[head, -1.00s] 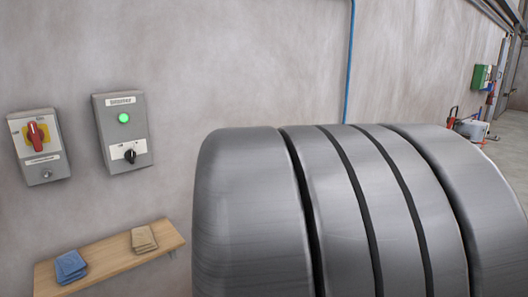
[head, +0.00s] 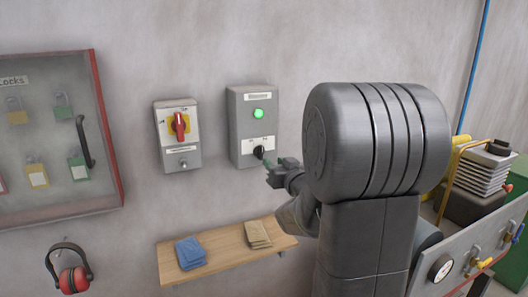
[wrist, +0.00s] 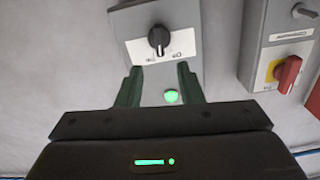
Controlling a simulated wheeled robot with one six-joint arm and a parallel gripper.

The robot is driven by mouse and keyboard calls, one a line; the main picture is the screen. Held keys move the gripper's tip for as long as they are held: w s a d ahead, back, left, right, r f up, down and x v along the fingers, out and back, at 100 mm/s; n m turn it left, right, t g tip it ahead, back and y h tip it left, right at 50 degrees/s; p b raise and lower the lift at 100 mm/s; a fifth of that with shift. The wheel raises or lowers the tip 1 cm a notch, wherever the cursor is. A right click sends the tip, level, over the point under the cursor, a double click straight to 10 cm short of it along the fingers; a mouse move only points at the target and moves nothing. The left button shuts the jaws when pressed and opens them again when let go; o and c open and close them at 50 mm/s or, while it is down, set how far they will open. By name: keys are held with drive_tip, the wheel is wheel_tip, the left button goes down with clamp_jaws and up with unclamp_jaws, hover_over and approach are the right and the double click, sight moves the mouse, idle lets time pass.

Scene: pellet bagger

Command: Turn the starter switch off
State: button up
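The starter switch is a black rotary knob (head: 259,152) low on a grey wall box (head: 240,127). A green lamp (head: 258,113) glows above it. My gripper (head: 271,164) is in front of the box, just below and right of the knob. In the wrist view, which looks turned over, the knob (wrist: 158,40) sits on a white plate beyond my open fingers (wrist: 158,68). The fingers are apart with nothing between them and do not appear to touch the knob. The lit lamp (wrist: 171,96) shows between them. The knob's exact setting is hard to read.
A box with a red handle on yellow (head: 180,126) hangs left of the starter box. A wooden shelf (head: 216,257) with folded cloths is below. A padlock cabinet (head: 122,130) and red ear defenders (head: 72,280) are at left. Machinery (head: 485,175) stands at right.

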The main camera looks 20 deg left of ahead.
sight(262, 152)
drive_tip(key=p+x, duration=0.2)
drive_tip(key=x, duration=0.6)
drive_tip(key=shift+w+a, duration=0.15)
drive_tip(key=shift+w, duration=0.05)
drive_tip(key=shift+c, duration=0.2)
clamp_jaws()
